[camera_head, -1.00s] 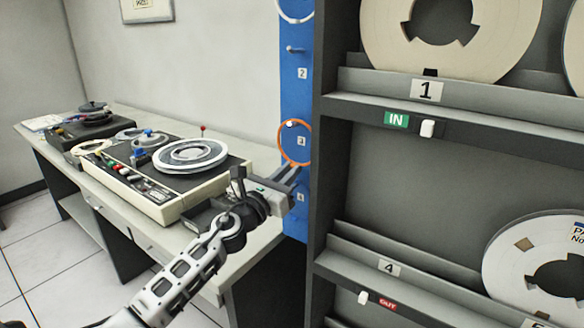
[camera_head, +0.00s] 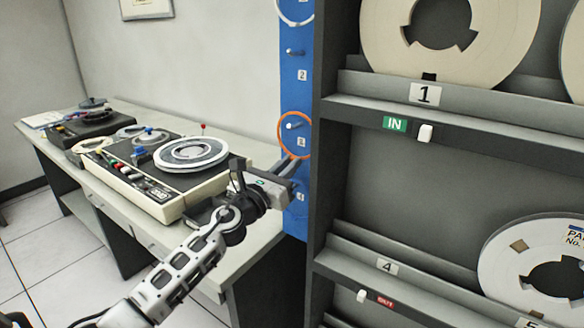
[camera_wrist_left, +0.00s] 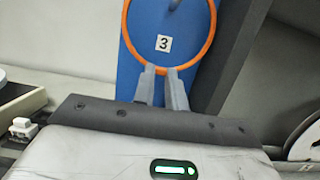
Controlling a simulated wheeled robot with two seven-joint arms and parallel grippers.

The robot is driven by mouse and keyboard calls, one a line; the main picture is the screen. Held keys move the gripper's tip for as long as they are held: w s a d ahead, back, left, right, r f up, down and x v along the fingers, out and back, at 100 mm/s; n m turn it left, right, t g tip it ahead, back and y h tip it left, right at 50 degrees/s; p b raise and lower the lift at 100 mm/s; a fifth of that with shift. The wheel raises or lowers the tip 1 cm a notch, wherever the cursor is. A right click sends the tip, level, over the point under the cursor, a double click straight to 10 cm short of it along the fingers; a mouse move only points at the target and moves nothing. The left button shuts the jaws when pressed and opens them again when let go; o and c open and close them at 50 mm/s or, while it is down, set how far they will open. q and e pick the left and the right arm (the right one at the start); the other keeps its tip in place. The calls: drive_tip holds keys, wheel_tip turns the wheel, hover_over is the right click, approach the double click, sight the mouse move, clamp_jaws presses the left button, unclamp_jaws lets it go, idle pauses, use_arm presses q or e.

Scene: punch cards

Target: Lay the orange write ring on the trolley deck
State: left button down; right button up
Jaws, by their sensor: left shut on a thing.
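The orange write ring (camera_head: 279,135) is at the blue peg board (camera_head: 297,95), level with the label 3. A peg shows inside the ring's outline; I cannot tell whether the ring still hangs around it. My left gripper (camera_head: 297,159) is shut on the ring's lower edge. In the left wrist view, both fingertips (camera_wrist_left: 164,72) pinch the bottom of the ring (camera_wrist_left: 213,35), which stands roughly upright before the board. My right gripper is not in view. I see no trolley deck in either view.
A grey rack (camera_head: 330,150) with tape reels stands right beside the board. A bench (camera_head: 255,240) with a tape deck (camera_head: 150,190) is on the left. A white ring (camera_head: 280,12) hangs higher on the board. Open floor (camera_head: 35,262) shows at lower left.

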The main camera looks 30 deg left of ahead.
use_arm(q)
drive_tip(key=s, duration=1.2)
drive_tip(key=shift+a, duration=0.45)
idle(0.4)
